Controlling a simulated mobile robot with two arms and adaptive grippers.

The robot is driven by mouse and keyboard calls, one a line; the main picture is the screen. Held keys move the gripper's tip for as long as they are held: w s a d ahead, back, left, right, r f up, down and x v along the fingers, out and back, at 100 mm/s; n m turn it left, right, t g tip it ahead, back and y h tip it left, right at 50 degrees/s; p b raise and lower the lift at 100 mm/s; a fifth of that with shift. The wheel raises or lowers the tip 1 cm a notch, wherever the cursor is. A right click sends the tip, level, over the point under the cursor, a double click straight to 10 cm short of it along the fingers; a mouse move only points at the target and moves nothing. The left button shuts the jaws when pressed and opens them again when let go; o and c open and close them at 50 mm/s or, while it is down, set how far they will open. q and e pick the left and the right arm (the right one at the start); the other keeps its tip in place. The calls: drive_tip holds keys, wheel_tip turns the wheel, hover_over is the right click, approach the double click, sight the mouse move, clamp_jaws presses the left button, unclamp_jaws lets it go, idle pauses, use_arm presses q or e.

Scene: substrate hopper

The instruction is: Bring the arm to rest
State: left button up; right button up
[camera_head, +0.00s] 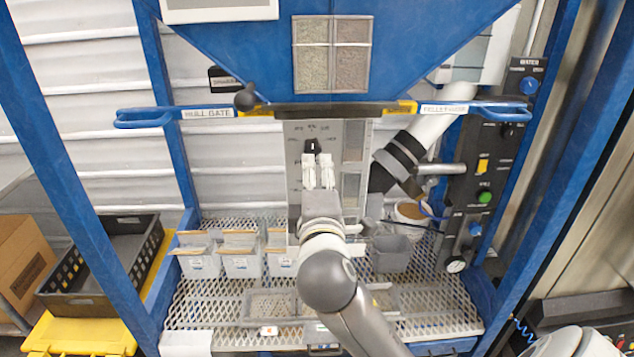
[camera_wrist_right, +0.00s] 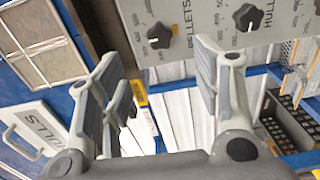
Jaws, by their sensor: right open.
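My right arm comes in from the bottom centre of the head view. Its right gripper (camera_head: 318,172) points at the grey dial panel (camera_head: 297,135), just below a black knob (camera_head: 312,146). In the right wrist view the same gripper (camera_wrist_right: 172,60) has its fingers spread, with nothing between them. Beyond the fingers are the panel's PELLETS knob (camera_wrist_right: 158,35) and HULLS knob (camera_wrist_right: 247,17); they look apart from the fingers. My left gripper is in neither view.
The blue hopper (camera_head: 250,55) hangs above, with HULL GATE (camera_head: 208,113) and PELLET GATE (camera_head: 444,108) handles. A switch panel (camera_head: 484,160) is at right, a black crate (camera_head: 105,265) at left.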

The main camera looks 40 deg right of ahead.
drive_tip(key=shift+s+a, duration=0.1)
drive_tip(key=shift+s, duration=0.2)
drive_tip(key=shift+f, duration=0.1)
drive_tip(key=w+a+f+n+g+y+b, duration=0.15)
drive_tip(key=w+f, duration=0.25)
drive_tip(key=f, duration=1)
drive_tip(key=w+a+f+m+g+y, duration=0.1)
drive_tip(key=w+a+f+g+y, duration=0.15)
drive_tip(key=f, duration=1.15)
drive_tip(key=s+a+f+m+g+y+b, duration=0.15)
drive_tip(key=s+f, duration=0.25)
drive_tip(key=f, duration=0.8)
drive_tip(key=s+a+f+g+y, duration=0.1)
drive_tip(key=s+f+g, duration=0.15)
drive_tip(key=f, duration=1.05)
drive_tip(key=s+a+f+m+g+y+b, duration=0.1)
drive_tip(key=s+f+m+g+y, duration=0.15)
drive_tip(key=s+f, duration=1.55)
drive_tip(key=s+f+m+g, duration=0.2)
drive_tip(key=s+f, duration=0.3)
drive_tip(key=s, duration=0.7)
drive_tip(key=s+f+m+g+b, duration=0.1)
drive_tip(key=s+f, duration=0.4)
drive_tip(key=s, duration=0.7)
drive_tip(key=shift+a+m+g, duration=0.2)
drive_tip(key=shift+m+g, duration=0.25)
drive_tip(key=shift+m, duration=0.8)
